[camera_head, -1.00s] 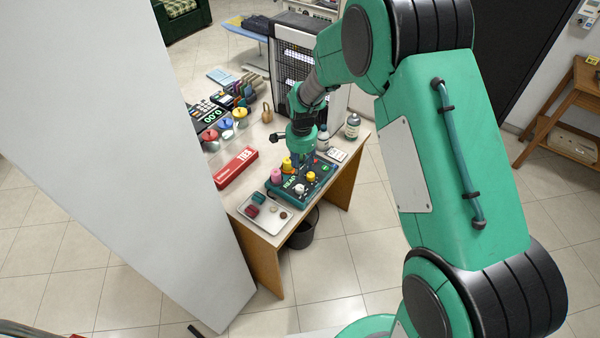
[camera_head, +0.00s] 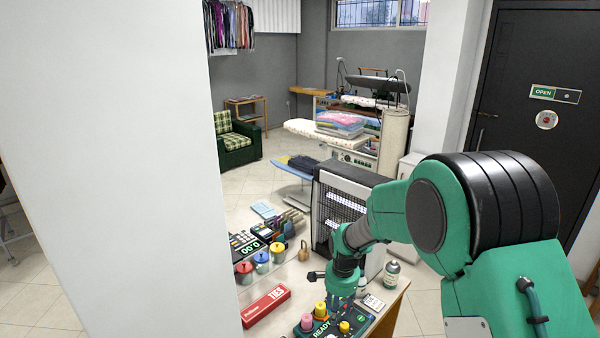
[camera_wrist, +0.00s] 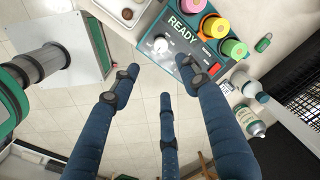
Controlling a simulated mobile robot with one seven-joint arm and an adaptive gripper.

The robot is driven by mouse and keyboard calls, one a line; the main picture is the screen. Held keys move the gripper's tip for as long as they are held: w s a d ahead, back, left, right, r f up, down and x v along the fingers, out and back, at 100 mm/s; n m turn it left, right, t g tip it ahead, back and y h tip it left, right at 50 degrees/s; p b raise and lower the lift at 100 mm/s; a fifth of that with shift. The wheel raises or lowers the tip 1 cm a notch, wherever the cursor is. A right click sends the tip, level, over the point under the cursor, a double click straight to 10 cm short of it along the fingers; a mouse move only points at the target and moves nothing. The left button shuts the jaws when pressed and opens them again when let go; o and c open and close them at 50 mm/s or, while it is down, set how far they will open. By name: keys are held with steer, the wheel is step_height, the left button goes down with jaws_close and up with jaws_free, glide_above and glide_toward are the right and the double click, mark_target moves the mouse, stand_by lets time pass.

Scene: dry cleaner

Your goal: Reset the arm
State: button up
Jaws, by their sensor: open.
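My green arm reaches from the right of the head view over the table. My gripper (camera_head: 340,297) hangs beside the teal READY control box (camera_head: 357,322), above or close to it; the exact gap cannot be told. In the wrist view my gripper (camera_wrist: 160,78) has its blue fingers spread apart with nothing between them, and floor tiles show behind. The READY box (camera_wrist: 180,48) lies just beyond the fingertips, with a white knob and pink, yellow and green spools or knobs on it.
On the table stand a red TIES box (camera_head: 266,305), several lidded jars (camera_head: 262,262) and a bottle (camera_head: 391,273). A wire-fronted case (camera_head: 335,212) is behind my arm. A large white panel (camera_head: 120,160) blocks the left. A tray (camera_wrist: 125,10) lies beside the READY box.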

steer(key=s+d+r+n+t+b, duration=0.1)
steer(key=s+d+r+n, duration=0.2)
steer(key=s+r, duration=0.6)
steer(key=s+d+r+n+t+b, duration=0.15)
steer(key=s+r, duration=0.45)
steer(key=r, duration=0.7)
steer(key=s+d+r+n+t, duration=0.1)
steer(key=s+d+r+n, duration=0.1)
steer(key=s, duration=0.8)
steer(key=s+d+r+n+t+b, duration=0.1)
steer(key=s+r+n, duration=0.3)
steer(key=s, duration=0.7)
steer(key=shift+d, duration=0.5)
steer(key=shift+w+t, duration=0.15)
steer(key=shift+t, duration=0.1)
